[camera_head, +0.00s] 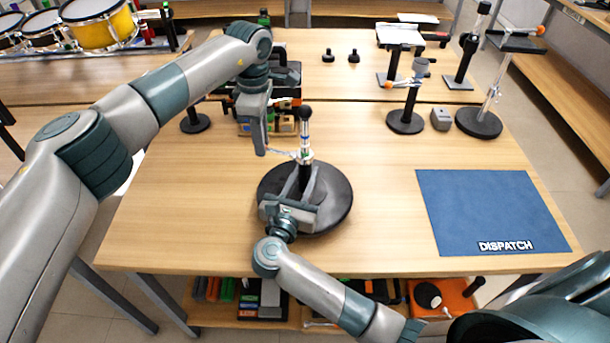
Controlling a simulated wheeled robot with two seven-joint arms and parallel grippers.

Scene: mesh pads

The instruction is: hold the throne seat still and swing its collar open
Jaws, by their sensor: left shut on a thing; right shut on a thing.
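The throne seat (337,205) is a round black disc lying on the table with an upright post in its middle. The post has a silver section and a black knob (305,113) on top. The collar (304,157) is a pale metal ring around the post, with a thin light lever (281,152) reaching left. My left gripper (264,150) points down at the left of the collar and is shut at the lever's outer end. My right gripper (304,186) reaches over the seat from the front and is shut on the lower black post. Its fingers partly hide the post's foot.
A blue DISPATCH mat (490,212) lies empty at the right. Behind it stand a round-based stand (405,121), a grey block (440,119) and a taller stand (478,122). Two small black knobs (340,56) sit at the back. Bins are behind my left gripper.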

